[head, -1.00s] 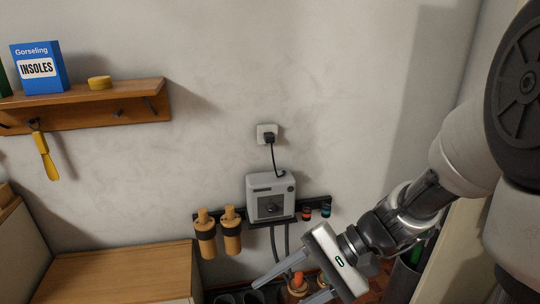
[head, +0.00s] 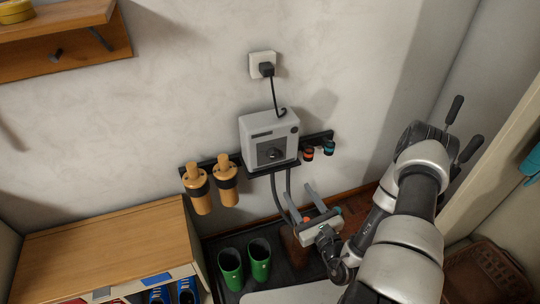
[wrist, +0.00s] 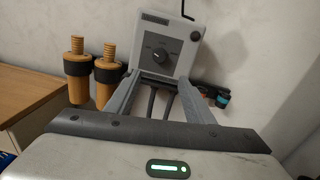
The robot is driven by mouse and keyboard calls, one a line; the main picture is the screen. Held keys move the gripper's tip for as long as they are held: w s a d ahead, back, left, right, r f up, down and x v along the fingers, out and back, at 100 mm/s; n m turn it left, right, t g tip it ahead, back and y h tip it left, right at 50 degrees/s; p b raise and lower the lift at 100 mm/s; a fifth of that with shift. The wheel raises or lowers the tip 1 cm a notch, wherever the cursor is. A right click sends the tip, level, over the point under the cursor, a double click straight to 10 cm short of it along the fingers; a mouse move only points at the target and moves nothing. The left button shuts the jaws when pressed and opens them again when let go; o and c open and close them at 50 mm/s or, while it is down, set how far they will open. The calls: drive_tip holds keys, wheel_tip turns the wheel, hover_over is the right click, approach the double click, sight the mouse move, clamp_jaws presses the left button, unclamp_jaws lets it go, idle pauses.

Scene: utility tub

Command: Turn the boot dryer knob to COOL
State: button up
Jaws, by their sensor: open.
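The boot dryer (head: 268,135) is a light grey box on a dark wall rail, with a darker front panel. Its round dark knob (head: 273,154) sits on that panel. The knob also shows in the wrist view (wrist: 162,57), with small markings around it too small to read. My gripper (head: 314,192) is below and to the right of the dryer in the head view, open and empty. In the wrist view its two fingers (wrist: 157,90) point toward the dryer, with the knob above and between the fingertips, apart from them.
A cord runs from the dryer to a wall outlet (head: 262,64). Two wooden-topped cylinders (head: 212,186) hang left of the dryer. Small red and teal items (head: 318,151) hang at right. Two hoses (head: 282,190) drop below. Green boots (head: 245,264) stand on the floor beside a wooden cabinet (head: 110,250).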

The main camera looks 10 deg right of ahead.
sight(275, 156)
drive_tip(key=b+x, duration=0.2)
drive_tip(key=x, duration=1.5)
drive_tip(key=shift+r+b, duration=0.1)
drive_tip(key=shift+b, duration=0.3)
drive_tip(key=c, duration=1)
